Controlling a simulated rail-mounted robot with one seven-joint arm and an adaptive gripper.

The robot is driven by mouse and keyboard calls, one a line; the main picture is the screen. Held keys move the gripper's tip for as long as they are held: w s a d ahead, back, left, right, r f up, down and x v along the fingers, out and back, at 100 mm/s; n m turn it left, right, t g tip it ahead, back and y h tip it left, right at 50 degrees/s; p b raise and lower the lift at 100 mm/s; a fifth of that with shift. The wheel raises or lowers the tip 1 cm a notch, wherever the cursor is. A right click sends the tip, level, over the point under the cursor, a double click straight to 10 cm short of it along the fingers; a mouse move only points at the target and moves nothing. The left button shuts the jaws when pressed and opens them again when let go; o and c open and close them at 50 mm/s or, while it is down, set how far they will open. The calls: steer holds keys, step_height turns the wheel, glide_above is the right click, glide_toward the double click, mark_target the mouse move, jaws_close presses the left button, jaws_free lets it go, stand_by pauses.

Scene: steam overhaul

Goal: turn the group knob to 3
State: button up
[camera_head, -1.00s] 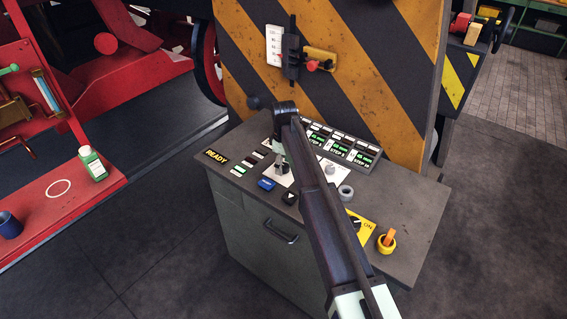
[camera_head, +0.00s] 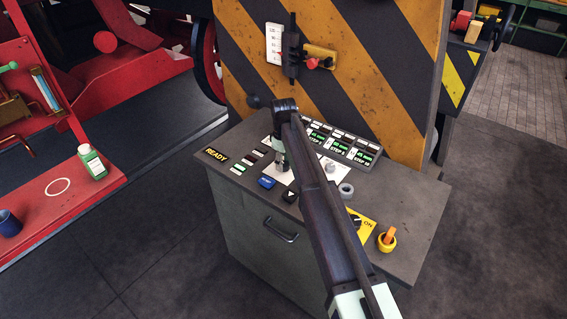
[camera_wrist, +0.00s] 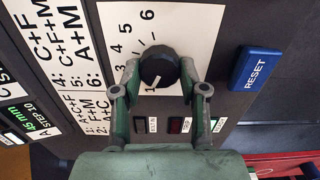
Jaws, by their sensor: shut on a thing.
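The black round group knob (camera_wrist: 159,66) sits on a white dial plate (camera_wrist: 190,25) in the wrist view. The plate shows printed numbers 1, 3, 4, 5 and 6; the 2 is not clearly seen, near my left finger. A white mark on the knob's lower left edge seems to lie by the 1. My gripper (camera_wrist: 159,74) is shut on the knob, one finger on each side. In the head view my gripper (camera_head: 281,158) is low over the console (camera_head: 405,235) and hides the knob.
A blue RESET button (camera_wrist: 255,68) lies right of the knob in the wrist view. In the head view, a grey round knob (camera_head: 346,189) and an orange switch (camera_head: 388,239) stand to the right. A striped panel (camera_head: 375,60) rises close behind the console.

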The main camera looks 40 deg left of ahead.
mark_target(284, 163)
steer(key=m+b, duration=0.1)
steer(key=m, duration=0.4)
steer(key=shift+f+b, duration=0.15)
steer(key=shift+b, duration=0.15)
steer(key=m+b, duration=0.1)
steer(key=m, duration=0.4)
steer(key=shift+d, duration=0.1)
steer(key=o, duration=1.1)
steer(key=shift+o, duration=0.2)
steer(key=shift+w, duration=0.1)
step_height(284, 163, up, 12)
